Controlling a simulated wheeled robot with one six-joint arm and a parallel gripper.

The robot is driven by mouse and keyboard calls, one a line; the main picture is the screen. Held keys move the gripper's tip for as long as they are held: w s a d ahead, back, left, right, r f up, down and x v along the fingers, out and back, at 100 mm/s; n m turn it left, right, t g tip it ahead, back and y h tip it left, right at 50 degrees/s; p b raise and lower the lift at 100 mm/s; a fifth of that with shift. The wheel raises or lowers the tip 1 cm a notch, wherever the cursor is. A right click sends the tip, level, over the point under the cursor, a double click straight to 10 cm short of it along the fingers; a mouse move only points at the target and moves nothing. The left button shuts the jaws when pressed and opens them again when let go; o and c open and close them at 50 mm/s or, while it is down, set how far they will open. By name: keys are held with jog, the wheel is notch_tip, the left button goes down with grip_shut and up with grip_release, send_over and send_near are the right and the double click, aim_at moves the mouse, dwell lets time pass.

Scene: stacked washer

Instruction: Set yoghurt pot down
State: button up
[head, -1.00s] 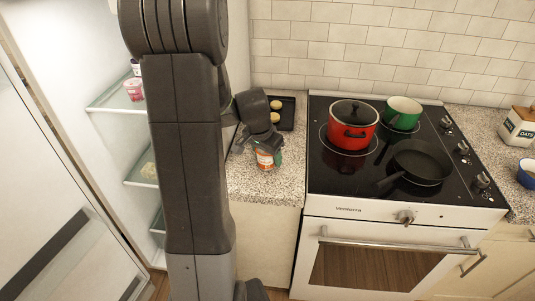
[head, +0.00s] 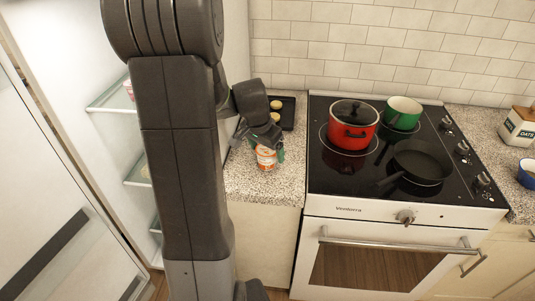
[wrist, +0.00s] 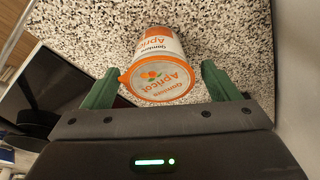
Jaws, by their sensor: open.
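The yoghurt pot (head: 266,157) is white and orange with an apricot label. It stands on the speckled countertop (head: 262,187) left of the stove. In the wrist view the pot (wrist: 160,75) lies between and slightly beyond the green fingertips, with its orange-rimmed lid towards me. My gripper (head: 266,150) is open around the near part of the pot; in the wrist view the fingers (wrist: 165,88) stand apart with gaps on both sides of it.
A black tray (head: 288,112) with round yellow items lies behind my gripper. The stove (head: 330,185) on the right holds a red lidded pot (head: 350,125), a green pot (head: 403,113) and a black pan (head: 420,162). The open fridge's glass shelves (head: 112,100) are at left.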

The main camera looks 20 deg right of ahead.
jog(key=v, duration=0.9)
jog(key=shift+a+r, duration=0.1)
jog(key=shift+r, duration=0.05)
